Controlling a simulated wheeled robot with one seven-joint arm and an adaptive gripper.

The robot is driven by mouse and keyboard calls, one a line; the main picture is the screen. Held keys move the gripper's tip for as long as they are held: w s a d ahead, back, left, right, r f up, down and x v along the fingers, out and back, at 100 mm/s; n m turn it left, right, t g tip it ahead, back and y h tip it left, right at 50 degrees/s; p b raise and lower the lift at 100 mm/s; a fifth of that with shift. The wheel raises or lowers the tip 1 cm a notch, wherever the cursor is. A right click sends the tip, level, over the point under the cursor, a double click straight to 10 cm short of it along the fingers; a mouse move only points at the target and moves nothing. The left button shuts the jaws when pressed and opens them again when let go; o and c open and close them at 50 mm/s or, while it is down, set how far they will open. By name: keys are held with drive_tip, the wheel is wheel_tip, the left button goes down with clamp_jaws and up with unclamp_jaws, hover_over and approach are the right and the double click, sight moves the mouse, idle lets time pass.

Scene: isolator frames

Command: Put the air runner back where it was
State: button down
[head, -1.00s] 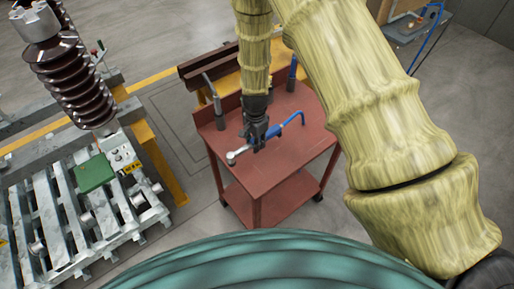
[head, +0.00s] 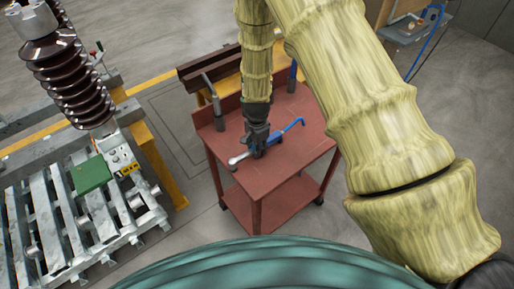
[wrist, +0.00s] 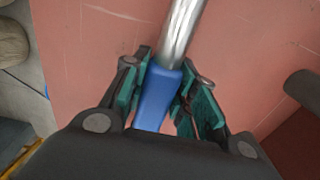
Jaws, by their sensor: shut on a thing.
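The air runner is a tool with a silver head and shaft (head: 239,158), a blue body (wrist: 158,97) and a blue hose end (head: 293,126). It lies across the top of the red cart (head: 230,133), low over or on the surface; I cannot tell whether it touches. My gripper (head: 258,152) points down and is shut on the blue body. In the wrist view my gripper's green-padded fingers (wrist: 165,98) sit on both sides of the blue body, and the silver shaft (wrist: 182,32) points away from them.
A slatted metal frame with a green box (head: 91,175) and a brown insulator (head: 68,80) stands left. The cart's front top is clear.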

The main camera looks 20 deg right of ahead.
drive_tip(key=c, duration=1.1)
unclamp_jaws()
drive_tip(key=shift+c, duration=0.2)
wheel_tip(320, 180, up, 12)
drive_tip(key=b, duration=0.4)
drive_tip(key=shift+r, duration=0.1)
